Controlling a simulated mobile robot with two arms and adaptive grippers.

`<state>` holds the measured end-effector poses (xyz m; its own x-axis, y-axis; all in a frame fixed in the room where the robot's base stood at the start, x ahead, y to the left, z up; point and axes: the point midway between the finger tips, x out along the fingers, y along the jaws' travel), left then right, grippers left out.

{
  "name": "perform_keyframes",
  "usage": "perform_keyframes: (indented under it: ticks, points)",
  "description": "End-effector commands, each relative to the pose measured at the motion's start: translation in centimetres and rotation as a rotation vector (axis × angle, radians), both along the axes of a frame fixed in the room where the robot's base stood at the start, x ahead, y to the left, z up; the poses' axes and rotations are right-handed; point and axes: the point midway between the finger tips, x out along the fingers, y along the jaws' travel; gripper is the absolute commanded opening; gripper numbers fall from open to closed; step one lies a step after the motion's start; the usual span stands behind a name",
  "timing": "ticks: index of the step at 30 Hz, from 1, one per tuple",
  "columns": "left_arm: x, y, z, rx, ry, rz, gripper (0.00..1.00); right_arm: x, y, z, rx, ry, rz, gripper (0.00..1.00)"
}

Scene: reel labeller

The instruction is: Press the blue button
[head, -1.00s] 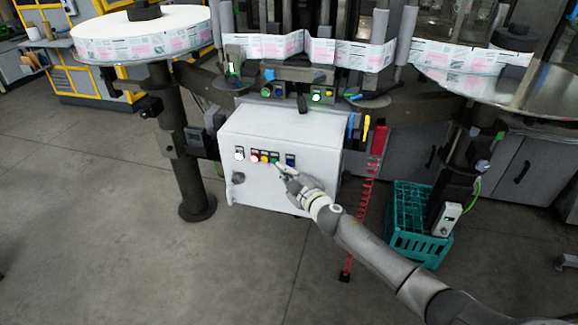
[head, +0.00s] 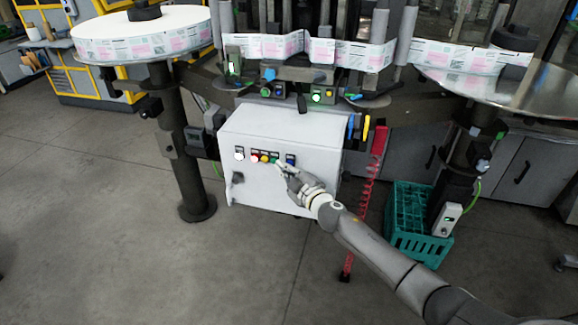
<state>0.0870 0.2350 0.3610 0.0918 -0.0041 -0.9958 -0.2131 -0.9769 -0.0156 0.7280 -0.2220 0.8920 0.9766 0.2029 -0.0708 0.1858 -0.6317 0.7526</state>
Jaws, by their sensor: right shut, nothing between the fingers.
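The blue button (head: 290,160) is at the right end of a row of buttons on the front of the white control box (head: 245,185). To its left are a green, a yellow and a red button (head: 254,157), and a white one further left. My right gripper (head: 281,165) is shut and empty. Its fingertips are in front of the panel, just below and left of the blue button, near the green one. I cannot tell whether they touch the panel. My left gripper is not in view.
The labelling machine stands behind the box, with a label reel (head: 143,45) at left and a round metal table at right. A teal crate (head: 420,243) and a red coiled hose (head: 367,195) are to the right. The floor in front is clear.

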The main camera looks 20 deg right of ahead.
Motion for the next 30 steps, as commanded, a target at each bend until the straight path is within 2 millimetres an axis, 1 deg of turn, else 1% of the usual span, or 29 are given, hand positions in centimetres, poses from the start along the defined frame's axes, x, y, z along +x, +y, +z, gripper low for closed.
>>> perform_keyframes:
  ticks: [17, 30]
  points:
    - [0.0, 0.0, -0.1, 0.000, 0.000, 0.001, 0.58, 0.3, -0.3, 0.0, 0.000, 0.000, -0.001, 0.00]
    - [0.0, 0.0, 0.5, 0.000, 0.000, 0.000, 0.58, -1.2, 0.8, 0.0, 0.001, 0.001, -0.001, 0.00]
